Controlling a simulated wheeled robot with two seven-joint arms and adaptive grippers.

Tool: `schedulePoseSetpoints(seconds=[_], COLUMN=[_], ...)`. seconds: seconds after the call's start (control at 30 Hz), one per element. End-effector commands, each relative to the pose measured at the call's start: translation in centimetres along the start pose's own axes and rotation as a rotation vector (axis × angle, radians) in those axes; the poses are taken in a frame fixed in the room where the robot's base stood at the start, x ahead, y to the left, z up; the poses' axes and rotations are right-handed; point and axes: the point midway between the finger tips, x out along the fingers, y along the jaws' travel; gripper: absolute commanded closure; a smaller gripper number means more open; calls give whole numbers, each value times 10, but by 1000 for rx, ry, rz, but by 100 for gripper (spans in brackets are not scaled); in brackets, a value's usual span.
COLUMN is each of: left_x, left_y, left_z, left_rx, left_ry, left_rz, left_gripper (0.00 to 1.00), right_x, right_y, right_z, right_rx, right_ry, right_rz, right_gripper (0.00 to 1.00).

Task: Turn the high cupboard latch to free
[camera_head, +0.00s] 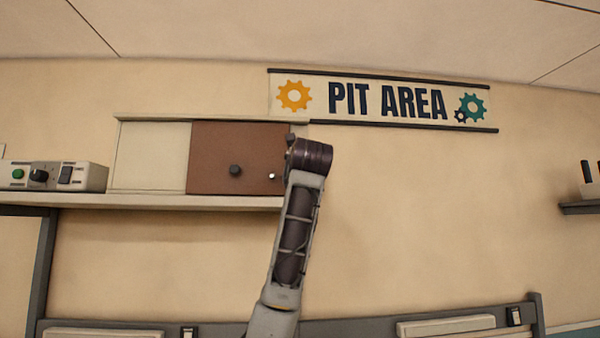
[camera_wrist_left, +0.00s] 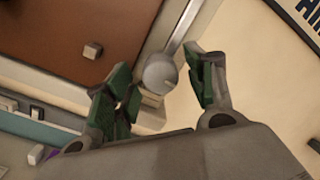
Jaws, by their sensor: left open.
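The high cupboard (camera_head: 150,157) has a pale left panel and a brown door (camera_head: 212,150), which looks closed. The latch (camera_wrist_left: 160,73) shows in the left wrist view as a round grey disc beside the brown door's edge. A pale bar (camera_wrist_left: 181,27) runs up and right from it. My left gripper (camera_wrist_left: 157,64) is open, with one green-padded finger on each side of the disc in the picture. I cannot tell whether either finger touches it. In the head view my left arm's wrist hides the door's right end, and the fingers are hidden. My right gripper is not in view.
A control box (camera_head: 52,176) stands left on the shelf (camera_head: 170,201). The PIT AREA sign (camera_head: 387,101) hangs above right.

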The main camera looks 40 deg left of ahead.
Motion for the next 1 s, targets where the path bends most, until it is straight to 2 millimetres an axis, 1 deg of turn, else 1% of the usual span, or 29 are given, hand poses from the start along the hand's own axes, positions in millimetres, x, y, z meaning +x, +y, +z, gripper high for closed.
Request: schedulePoseSetpoints(seconds=[0.27,0.47,0.67,1.0], left_x=[-3,-16,-40,-90], left_y=[0,-1,-1,0], left_z=[2,2,2,0], left_rx=[-2,-2,-2,-1], left_ry=[-3,-3,-3,-1], left_rz=[-2,-3,-3,-2], left_gripper=[45,45,45,45], right_x=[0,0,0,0], right_y=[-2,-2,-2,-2], right_z=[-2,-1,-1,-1], right_rx=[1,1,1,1], right_ry=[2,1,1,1], right_rz=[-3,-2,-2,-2], right_gripper=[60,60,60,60])
